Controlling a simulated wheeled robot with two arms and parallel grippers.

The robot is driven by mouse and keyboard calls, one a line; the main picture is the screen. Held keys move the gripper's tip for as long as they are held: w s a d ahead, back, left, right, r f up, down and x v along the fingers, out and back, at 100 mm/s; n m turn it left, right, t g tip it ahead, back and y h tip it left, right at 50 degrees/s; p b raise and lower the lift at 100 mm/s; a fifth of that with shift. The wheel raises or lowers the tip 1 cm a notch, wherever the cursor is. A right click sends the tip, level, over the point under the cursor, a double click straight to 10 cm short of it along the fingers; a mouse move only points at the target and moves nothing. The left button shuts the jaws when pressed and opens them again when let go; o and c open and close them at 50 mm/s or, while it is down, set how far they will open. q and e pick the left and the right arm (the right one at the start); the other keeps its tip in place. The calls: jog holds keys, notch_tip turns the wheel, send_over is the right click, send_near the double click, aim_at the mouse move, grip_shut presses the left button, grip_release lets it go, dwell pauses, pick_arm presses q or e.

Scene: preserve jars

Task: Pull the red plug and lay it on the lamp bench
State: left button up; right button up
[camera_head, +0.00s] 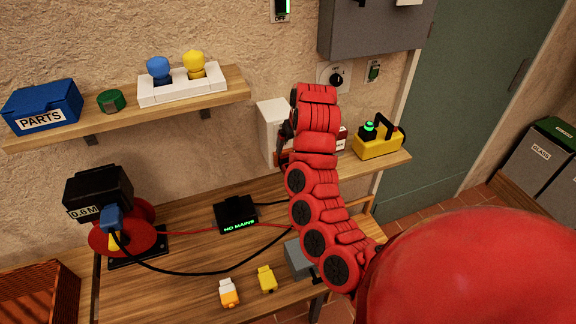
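My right arm reaches up from the lower right, across the middle of the view. Its dark gripper (285,132) is at the right side of a white box (271,122) by the wall, partly hidden by the red wrist; I cannot tell if it is open or shut. No red plug can be made out; my arm covers that area. Which surface is the lamp bench is not marked; a wooden bench (190,262) fills the lower part. My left gripper is not in view.
The bench holds a black device (236,213) reading "NO MAINS", a cable reel (130,240) with a blue plug (112,218), an orange-white plug (228,293) and a yellow plug (267,279). A shelf above holds a white strip (182,88). A yellow box (377,147) stands right.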

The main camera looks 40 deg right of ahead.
aim_at(288, 162)
jog(key=p+x, duration=0.1)
jog(key=x, duration=0.8)
jog(key=shift+p+x, duration=0.4)
jog(key=shift+x, duration=0.7)
jog(key=shift+w+f, duration=0.2)
jog(key=shift+f, duration=0.1)
jog(key=shift+c, duration=0.3)
grip_shut()
